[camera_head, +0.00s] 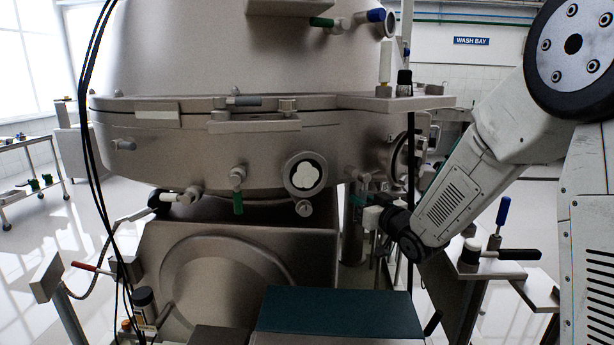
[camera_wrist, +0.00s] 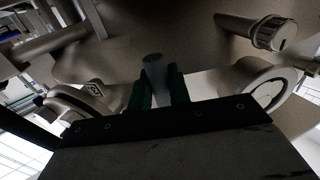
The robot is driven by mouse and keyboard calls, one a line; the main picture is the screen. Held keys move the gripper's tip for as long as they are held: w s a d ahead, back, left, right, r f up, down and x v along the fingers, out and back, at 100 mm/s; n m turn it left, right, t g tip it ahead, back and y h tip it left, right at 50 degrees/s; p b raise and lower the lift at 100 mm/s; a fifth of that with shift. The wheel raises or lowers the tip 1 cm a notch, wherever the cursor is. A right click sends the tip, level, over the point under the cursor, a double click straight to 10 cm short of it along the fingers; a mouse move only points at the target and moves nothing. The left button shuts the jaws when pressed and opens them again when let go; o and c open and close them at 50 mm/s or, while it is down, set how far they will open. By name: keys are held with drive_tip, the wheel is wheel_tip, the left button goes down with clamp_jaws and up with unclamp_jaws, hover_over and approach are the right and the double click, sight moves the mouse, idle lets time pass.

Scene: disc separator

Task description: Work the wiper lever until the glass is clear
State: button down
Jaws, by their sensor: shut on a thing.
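My gripper (camera_head: 360,203) is beside the lower right side of the steel vessel in the head view, its teal fingers small and partly dark. In the wrist view my gripper (camera_wrist: 158,90) has both green fingers closed on a grey, rounded lever end (camera_wrist: 155,68), which I take for the wiper lever. In the head view the held part is too small to make out. A round sight glass (camera_head: 304,174) with a dark ring and a pale lobed patch sits on the vessel's front. A pale round glass in a ring (camera_wrist: 270,92) shows at right in the wrist view; its clearness is hard to judge.
The vessel (camera_head: 240,155) carries a green-handled valve (camera_head: 238,200) and other fittings. A capped cylindrical fitting (camera_wrist: 268,32) juts out near the gripper. Black hoses (camera_head: 92,130) hang at left. A stand with a blue-handled tool (camera_head: 502,215) is at right.

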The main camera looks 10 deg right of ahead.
drive_tip(key=shift+d, duration=0.1)
drive_tip(key=d+n, duration=0.1)
drive_tip(key=n, duration=0.2)
drive_tip(key=w+d+r+n, duration=0.1)
drive_tip(key=d+n, duration=0.1)
drive_tip(key=n, duration=0.2)
drive_tip(key=w+d+r+n, duration=0.1)
drive_tip(key=n, duration=0.2)
drive_tip(key=shift+d+r+n, duration=0.15)
drive_tip(key=shift+d+n, duration=0.1)
drive_tip(key=shift+n, duration=0.05)
drive_tip(key=a+f+m, duration=0.1)
drive_tip(key=m, duration=0.2)
drive_tip(key=s+a+m, duration=0.1)
drive_tip(key=a+m, duration=0.1)
drive_tip(key=m, duration=0.2)
drive_tip(key=s+a+f+m, duration=0.1)
drive_tip(key=a+m, duration=0.1)
drive_tip(key=m, duration=0.2)
drive_tip(key=shift+f, duration=0.35)
drive_tip(key=shift+s, duration=0.1)
